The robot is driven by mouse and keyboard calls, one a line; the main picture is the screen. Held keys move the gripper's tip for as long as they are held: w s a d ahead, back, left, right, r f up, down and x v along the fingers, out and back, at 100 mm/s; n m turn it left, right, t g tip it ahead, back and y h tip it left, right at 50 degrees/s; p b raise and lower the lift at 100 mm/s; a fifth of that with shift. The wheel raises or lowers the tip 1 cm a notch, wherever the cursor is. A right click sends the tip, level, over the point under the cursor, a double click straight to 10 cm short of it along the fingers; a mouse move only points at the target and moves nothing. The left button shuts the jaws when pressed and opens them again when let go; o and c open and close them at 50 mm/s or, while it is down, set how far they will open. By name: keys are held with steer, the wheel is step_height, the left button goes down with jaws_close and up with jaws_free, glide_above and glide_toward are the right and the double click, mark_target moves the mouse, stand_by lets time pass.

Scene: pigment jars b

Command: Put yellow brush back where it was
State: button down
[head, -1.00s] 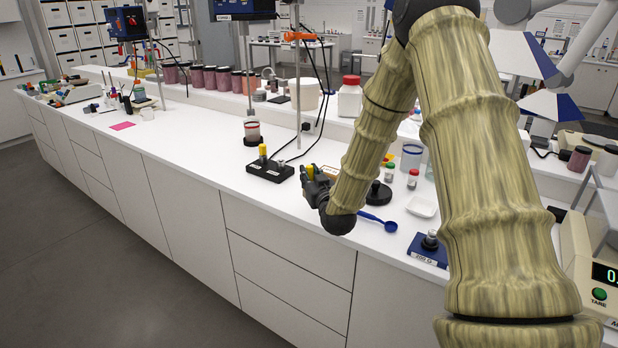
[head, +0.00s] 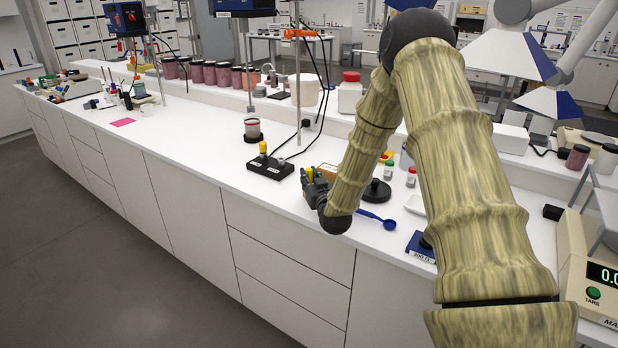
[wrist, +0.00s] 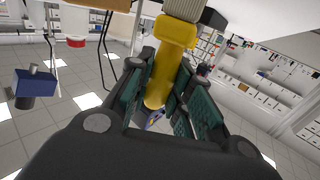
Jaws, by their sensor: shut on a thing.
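My gripper (head: 312,184) is over the white bench near its front edge. It is shut on the yellow brush (wrist: 168,62), whose thick yellow body sits between the fingers in the wrist view. A pale ridged end shows at the top of that view. In the head view only a small yellow part of the brush (head: 309,173) shows above the gripper. A black block (head: 271,168) with white labels stands left of and behind the gripper. I cannot tell whether the brush touches anything below.
Right of my gripper are a blue spoon (head: 374,217), a black round stand (head: 377,192) and small jars (head: 388,172). A red-banded jar (head: 252,128) and metal stand poles are behind the black block. The bench left of the block is mostly clear.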

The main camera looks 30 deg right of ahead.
steer(key=shift+f, duration=0.15)
steer(key=c, duration=1.3)
jaws_free()
steer(key=shift+r, duration=0.2)
steer(key=b+v, duration=0.2)
steer(key=v, duration=1)
steer(key=shift+b, duration=0.3)
